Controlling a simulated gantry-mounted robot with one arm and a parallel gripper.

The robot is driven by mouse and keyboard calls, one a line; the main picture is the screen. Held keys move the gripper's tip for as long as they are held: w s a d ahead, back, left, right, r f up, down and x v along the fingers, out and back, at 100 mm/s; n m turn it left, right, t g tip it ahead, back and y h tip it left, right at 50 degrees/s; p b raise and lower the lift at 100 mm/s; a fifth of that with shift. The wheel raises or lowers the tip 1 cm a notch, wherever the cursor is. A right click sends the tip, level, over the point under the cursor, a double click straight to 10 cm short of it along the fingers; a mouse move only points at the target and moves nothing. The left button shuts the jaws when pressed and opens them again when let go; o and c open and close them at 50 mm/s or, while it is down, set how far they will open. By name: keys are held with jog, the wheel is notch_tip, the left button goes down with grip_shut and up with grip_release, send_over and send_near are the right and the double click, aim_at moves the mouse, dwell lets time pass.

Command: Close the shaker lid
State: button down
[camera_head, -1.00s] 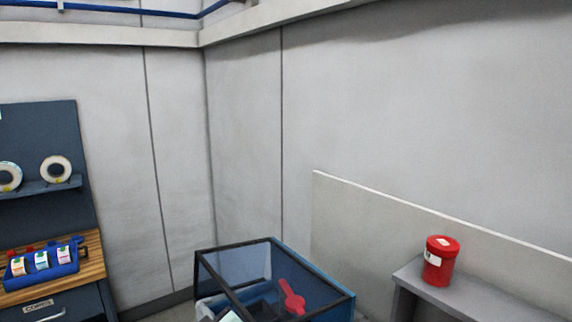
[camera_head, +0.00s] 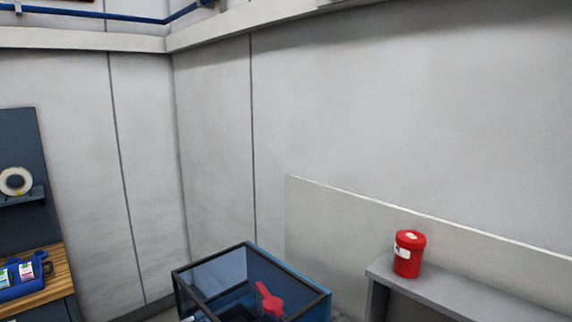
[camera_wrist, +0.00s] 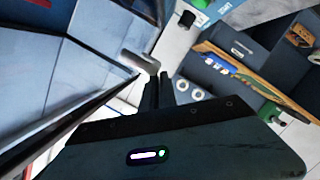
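A blue box with a dark-framed, see-through top (camera_head: 253,282) stands low in the head view, with a red handle-like part (camera_head: 268,301) showing at it. It may be the shaker, but I cannot tell for sure, nor whether its lid is open. The bottom of the box is cut off. My gripper (camera_wrist: 160,84) shows only in the wrist view, its dark fingers pointing away and close together. A pale grey cylinder (camera_wrist: 139,62) lies just beyond the fingertips; I cannot tell if they touch it. Nothing is clearly held.
A red lidded jar (camera_head: 409,254) stands on a grey ledge (camera_head: 455,292) to the right. A dark bar (camera_wrist: 68,123) and pale blue panels (camera_wrist: 55,62) lie left of my gripper.

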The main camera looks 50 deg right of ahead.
jog(key=shift+s+d+f, duration=0.1)
jog(key=shift+d+f, duration=0.2)
jog(key=shift+f, duration=0.1)
notch_tip(320, 180, up, 5)
jog(key=a+p, duration=0.3)
jog(key=v, duration=0.9)
jog(key=shift+s+f, duration=0.25)
jog(key=shift+d, duration=0.1)
